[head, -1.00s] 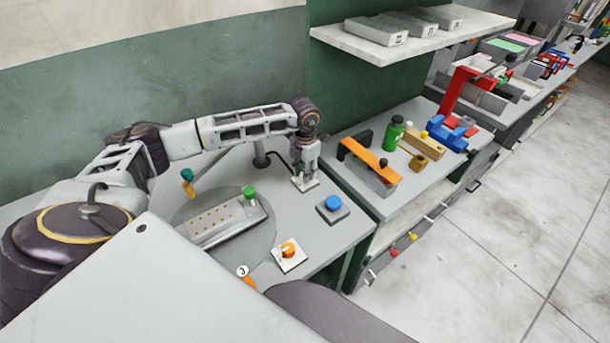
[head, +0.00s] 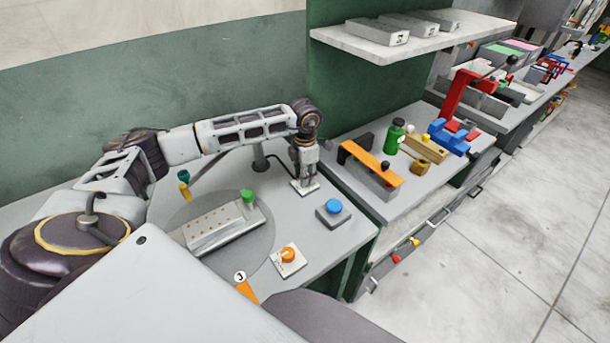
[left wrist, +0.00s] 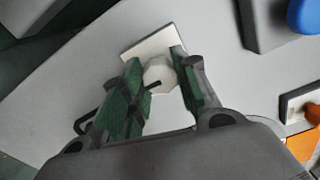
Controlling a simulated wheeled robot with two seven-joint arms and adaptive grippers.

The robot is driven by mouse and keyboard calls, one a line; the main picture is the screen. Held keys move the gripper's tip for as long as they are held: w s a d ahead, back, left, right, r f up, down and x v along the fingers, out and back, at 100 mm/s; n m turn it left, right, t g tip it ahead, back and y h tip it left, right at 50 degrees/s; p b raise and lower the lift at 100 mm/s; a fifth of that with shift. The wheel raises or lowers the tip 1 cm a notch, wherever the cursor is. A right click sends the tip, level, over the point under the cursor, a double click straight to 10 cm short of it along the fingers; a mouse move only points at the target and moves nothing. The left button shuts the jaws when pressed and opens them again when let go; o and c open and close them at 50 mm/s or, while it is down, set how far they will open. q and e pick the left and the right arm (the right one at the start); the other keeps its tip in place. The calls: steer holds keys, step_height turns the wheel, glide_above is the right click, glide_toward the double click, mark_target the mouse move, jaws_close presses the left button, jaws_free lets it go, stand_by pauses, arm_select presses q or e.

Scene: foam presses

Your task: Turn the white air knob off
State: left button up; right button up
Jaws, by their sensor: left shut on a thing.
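The white air knob (left wrist: 160,76) sits on a white square plate (left wrist: 150,42) in the left wrist view. A short dark mark shows on its face, lying nearly crosswise. My left gripper (left wrist: 158,82) has its two green-padded fingers on either side of the knob, shut on it. In the head view, the left gripper (head: 304,182) points down at the white plate (head: 310,190) near the back right of the grey table, and hides the knob. My right gripper is in neither view.
A blue button (head: 333,206) on a grey base stands right of the plate. An orange knob (head: 288,255) on a white plate is nearer. A dark post (head: 260,155) stands behind.

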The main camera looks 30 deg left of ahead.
arm_select(q)
steer(key=shift+w+r, duration=0.1)
steer(key=shift+r, duration=0.05)
steer(key=o, duration=1)
steer(key=shift+o, duration=0.2)
step_height(320, 180, up, 12)
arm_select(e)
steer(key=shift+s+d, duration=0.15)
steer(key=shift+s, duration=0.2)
